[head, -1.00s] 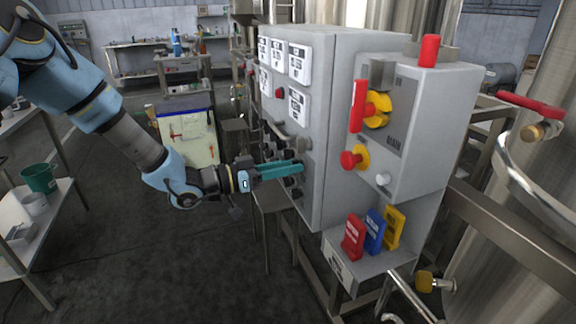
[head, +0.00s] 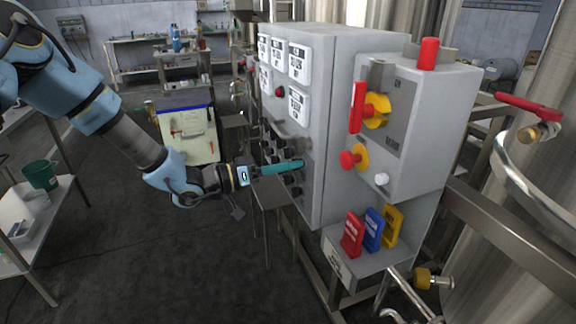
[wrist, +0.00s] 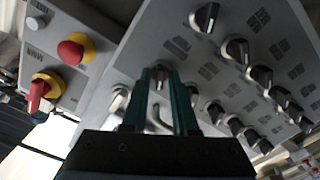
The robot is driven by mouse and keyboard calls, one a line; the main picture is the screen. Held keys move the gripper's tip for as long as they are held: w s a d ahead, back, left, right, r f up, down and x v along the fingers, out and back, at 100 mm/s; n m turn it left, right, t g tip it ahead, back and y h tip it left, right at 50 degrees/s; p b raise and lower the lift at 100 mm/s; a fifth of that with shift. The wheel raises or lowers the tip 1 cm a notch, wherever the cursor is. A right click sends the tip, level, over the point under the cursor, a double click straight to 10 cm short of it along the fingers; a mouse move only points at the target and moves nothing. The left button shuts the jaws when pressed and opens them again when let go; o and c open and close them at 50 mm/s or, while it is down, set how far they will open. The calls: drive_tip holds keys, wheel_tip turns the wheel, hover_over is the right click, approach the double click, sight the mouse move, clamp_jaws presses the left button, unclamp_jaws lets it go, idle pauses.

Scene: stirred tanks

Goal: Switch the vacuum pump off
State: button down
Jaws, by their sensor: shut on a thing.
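The grey control panel (head: 318,120) stands in the middle of the head view, with rows of dark rotary knobs on its left face. My gripper (head: 300,164) reaches it from the left, its teal fingers level at the panel face. In the wrist view my gripper (wrist: 161,76) has its two fingers on either side of a small knob (wrist: 160,74) and is shut on it. The fingers partly hide this knob, and its pointer direction is hard to tell. The labels are too small to read, so I cannot tell which knob is the vacuum pump switch.
Other knobs (wrist: 236,50) sit close beside the fingers. A box with a red-and-yellow main switch (head: 376,109) and a red mushroom button (head: 350,159) is at the right. A metal stool (head: 272,192) stands under my gripper. Steel tanks (head: 520,200) are at the right.

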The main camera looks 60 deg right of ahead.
drive_tip(key=c, duration=0.9)
unclamp_jaws()
drive_tip(key=b+v, duration=0.3)
drive_tip(key=v, duration=0.7)
drive_tip(key=shift+w+a, duration=0.2)
drive_tip(key=shift+a, duration=0.15)
